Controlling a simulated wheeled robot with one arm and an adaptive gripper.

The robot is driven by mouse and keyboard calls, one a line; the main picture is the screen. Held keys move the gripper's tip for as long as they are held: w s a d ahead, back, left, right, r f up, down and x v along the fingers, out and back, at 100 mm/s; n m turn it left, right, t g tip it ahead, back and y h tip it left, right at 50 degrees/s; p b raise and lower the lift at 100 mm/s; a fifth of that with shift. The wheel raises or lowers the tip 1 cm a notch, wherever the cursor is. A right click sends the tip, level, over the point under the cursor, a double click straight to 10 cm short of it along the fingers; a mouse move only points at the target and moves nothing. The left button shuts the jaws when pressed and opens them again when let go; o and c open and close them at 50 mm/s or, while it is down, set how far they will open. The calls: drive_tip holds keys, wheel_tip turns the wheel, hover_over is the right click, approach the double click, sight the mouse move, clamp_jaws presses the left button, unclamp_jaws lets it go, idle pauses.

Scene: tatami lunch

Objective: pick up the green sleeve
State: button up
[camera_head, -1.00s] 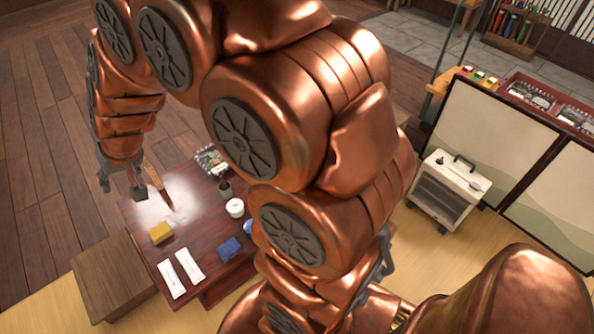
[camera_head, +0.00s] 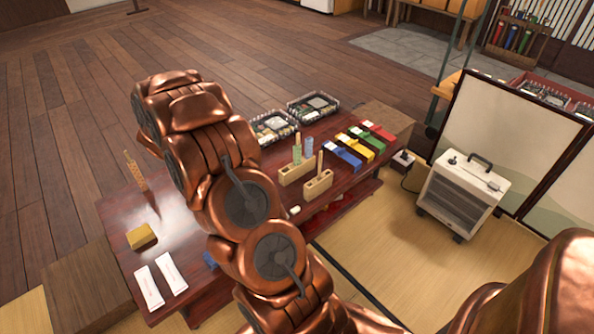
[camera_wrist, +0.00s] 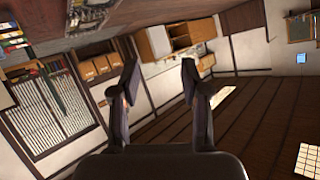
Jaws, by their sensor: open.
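A pale green sleeve (camera_head: 297,153) stands upright in the head view, around a thin wooden peg whose tip shows above it. It is at a small wooden block (camera_head: 292,174) on the dark red low table (camera_head: 120,213). A pale blue sleeve (camera_head: 308,145) stands close to its right. My gripper (camera_wrist: 160,82) is open and empty in the wrist view, its two fingers apart, facing the room's shelves and wall. The green sleeve does not show in the wrist view. My gripper cannot be made out in the head view; my copper arm crosses the table's left and middle part.
A second wooden block (camera_head: 318,186) with a bare peg stands in front. Blue, yellow, green and red cases lie at the right end (camera_head: 378,131). Two clear boxes (camera_head: 313,106) stand behind. A yellow block (camera_head: 141,237) and white packets are left. A white heater (camera_head: 462,193) stands right.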

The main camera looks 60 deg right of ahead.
drive_tip(key=s+d+f+m+g+h+b, duration=0.3)
drive_tip(key=s+d+f+g+h+b, duration=0.15)
drive_tip(key=s+d+f, duration=0.5)
drive_tip(key=m+g+h+b, duration=0.2)
drive_tip(key=m+g+b, duration=0.15)
drive_tip(key=g, duration=0.45)
approach(297, 153)
drive_tip(key=d, duration=0.3)
drive_tip(key=shift+s+f+n+t, duration=0.2)
drive_tip(key=shift+f+n+t, duration=0.05)
drive_tip(key=shift+b+x, duration=1.35)
drive_tip(key=shift+x, duration=2.55)
drive_tip(key=shift+f, duration=0.1)
drive_tip(key=shift+c, duration=0.4)
clamp_jaws()
